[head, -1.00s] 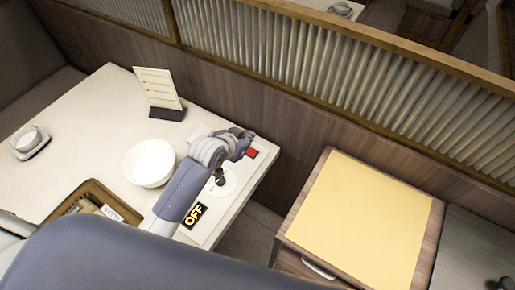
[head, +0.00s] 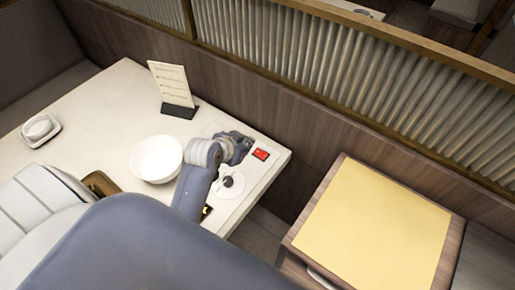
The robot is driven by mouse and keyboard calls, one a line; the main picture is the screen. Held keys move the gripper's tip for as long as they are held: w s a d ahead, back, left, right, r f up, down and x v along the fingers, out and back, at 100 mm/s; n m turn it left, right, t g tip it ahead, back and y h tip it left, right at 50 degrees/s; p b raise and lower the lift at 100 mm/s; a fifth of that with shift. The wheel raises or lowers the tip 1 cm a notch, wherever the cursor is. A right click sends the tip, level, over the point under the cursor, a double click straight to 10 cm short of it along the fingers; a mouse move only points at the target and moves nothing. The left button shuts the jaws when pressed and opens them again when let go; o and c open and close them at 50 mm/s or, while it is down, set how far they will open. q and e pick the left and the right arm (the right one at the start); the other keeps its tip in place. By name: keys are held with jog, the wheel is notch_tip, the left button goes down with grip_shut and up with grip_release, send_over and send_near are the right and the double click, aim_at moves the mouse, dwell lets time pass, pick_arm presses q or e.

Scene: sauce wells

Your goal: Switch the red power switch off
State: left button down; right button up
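The red power switch (head: 261,154) is on the white table near its right corner; its position is too small to tell. My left gripper (head: 238,148) is low over the table just left of the switch, with a small gap between them. Its fingers are dark and small, and I cannot tell whether they are open or shut. My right gripper is not in view.
A white bowl (head: 156,158) stands left of my wrist. A dark knob on a white disc (head: 231,183) is right of it. A yellow-topped cabinet (head: 372,225) stands right, across a gap.

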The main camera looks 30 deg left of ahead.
pick_arm(q)
send_over(258, 155)
notch_tip(258, 155, down, 7)
jog(key=shift+p, duration=0.4)
notch_tip(258, 155, down, 2)
jog(key=shift+s+a+f, duration=0.1)
jog(key=shift+f, duration=0.15)
jog(key=shift+a+f, duration=0.1)
jog(key=shift+f, duration=0.6)
jog(key=shift+a+f, duration=0.2)
jog(key=shift+f, duration=0.05)
jog(key=shift+f+h, duration=0.1)
jog(key=shift+h, duration=0.2)
jog(key=shift+d, duration=0.1)
